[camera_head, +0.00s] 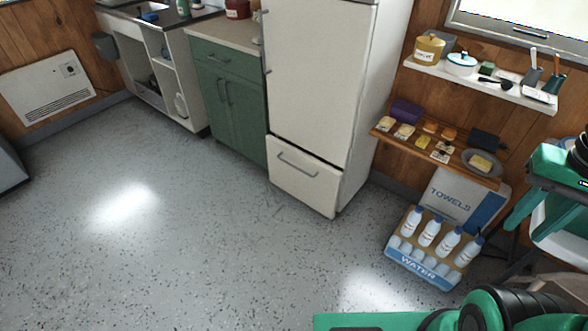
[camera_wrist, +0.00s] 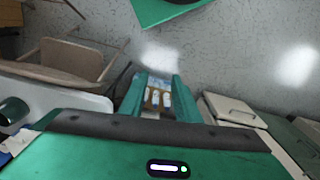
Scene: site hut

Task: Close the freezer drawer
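The white fridge-freezer (camera_head: 312,70) stands at the back centre in the head view. Its freezer drawer (camera_head: 305,190) is the low front panel with a horizontal bar handle (camera_head: 298,165). A pale front with a bar handle, apparently the freezer, shows at the right in the wrist view (camera_wrist: 232,109). My gripper (camera_wrist: 157,78) is open and empty, its two green fingers apart, well away from the drawer. Green parts of my arm show at the right of the head view.
A water bottle crate (camera_head: 425,262) and a towels box (camera_head: 465,200) stand on the floor right of the freezer, below a small shelf (camera_head: 480,178). A green cabinet (camera_head: 230,105) adjoins it on the left. The speckled floor in front is clear. A wooden chair (camera_wrist: 65,58) shows in the wrist view.

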